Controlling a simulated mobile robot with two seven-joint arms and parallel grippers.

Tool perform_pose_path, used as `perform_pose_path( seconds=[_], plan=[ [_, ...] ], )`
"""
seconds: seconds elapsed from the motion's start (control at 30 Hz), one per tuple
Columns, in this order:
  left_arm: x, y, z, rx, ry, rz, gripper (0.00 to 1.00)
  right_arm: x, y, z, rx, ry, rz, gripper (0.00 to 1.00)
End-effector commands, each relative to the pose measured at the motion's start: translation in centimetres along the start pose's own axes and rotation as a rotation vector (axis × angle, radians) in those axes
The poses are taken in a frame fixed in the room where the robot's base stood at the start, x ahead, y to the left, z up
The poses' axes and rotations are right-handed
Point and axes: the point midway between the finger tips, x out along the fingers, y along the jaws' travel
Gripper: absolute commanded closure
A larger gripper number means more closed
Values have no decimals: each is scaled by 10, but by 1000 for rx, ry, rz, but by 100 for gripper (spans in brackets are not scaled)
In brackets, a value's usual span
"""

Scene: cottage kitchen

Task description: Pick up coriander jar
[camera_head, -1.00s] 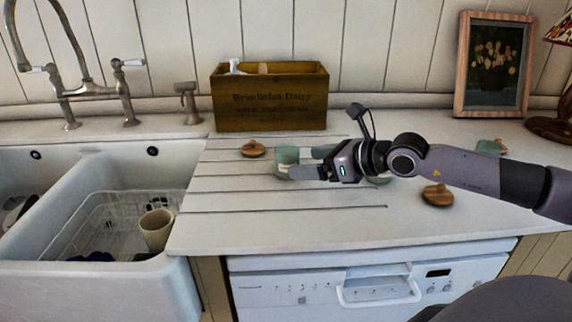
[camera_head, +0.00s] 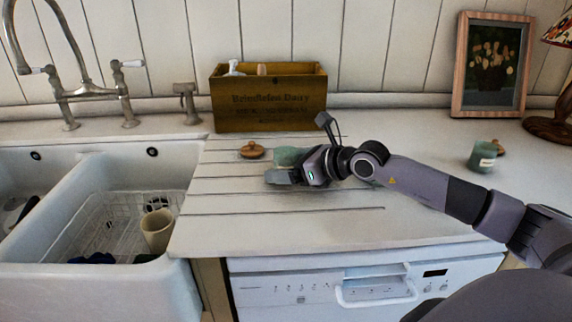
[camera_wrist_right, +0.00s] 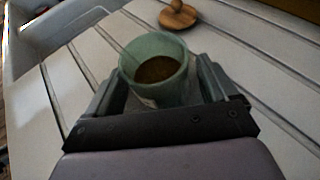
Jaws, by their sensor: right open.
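A green jar (camera_head: 287,156) without a lid stands upright on the ribbed white worktop, partly hidden by my right gripper. In the right wrist view the jar (camera_wrist_right: 156,62) shows brown contents. No name can be read on it, so I cannot tell whether it is coriander. My right gripper (camera_head: 279,168) is open, with one finger on each side of the jar; I cannot tell whether they touch it. A second green jar (camera_head: 482,156) with a pale label stands at the right. My left gripper is not in view.
A wooden lid (camera_head: 252,150) lies left of the near jar. A wooden crate (camera_head: 268,97) stands behind. The sink (camera_head: 85,180) with a rack and a beige cup (camera_head: 157,231) is left. A framed picture (camera_head: 491,65) stands back right. The front worktop is clear.

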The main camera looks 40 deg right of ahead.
Motion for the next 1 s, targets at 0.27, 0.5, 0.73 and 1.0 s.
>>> perform_pose_path(
  seconds=[0.27,0.5,0.73,1.0],
  plan=[
    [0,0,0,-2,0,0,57,0,0,0,0,0,0,43],
    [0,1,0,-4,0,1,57,0,0,0,0,-1,0,72],
    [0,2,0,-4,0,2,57,-2,0,4,-1,-3,-1,72],
    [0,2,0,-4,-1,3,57,-16,-1,38,-3,-8,-1,72]
  ],
)
